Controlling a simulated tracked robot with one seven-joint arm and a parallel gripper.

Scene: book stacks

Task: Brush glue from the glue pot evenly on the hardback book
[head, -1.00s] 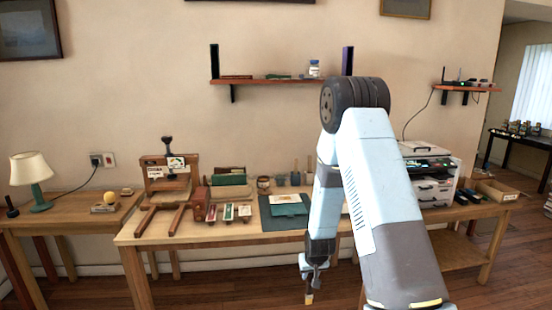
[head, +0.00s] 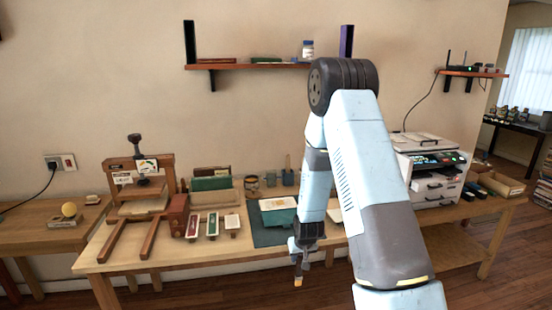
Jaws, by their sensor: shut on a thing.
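My gripper (head: 300,262) hangs pointing down in front of the long workbench's front edge. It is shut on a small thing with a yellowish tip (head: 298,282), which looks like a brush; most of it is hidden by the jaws. A flat book with a pale and teal cover (head: 280,214), apparently the hardback, lies on a dark green mat (head: 268,237) behind and left of the gripper. A small brown jar (head: 252,184), probably the glue pot, stands behind the book. I cannot see inside it.
A wooden press (head: 140,190) stands on the bench's left, with several small coloured trays (head: 212,224) beside it. Grey cups (head: 288,177) stand behind the book. A printer (head: 430,170) stands on the right. A wall shelf (head: 250,66) hangs above.

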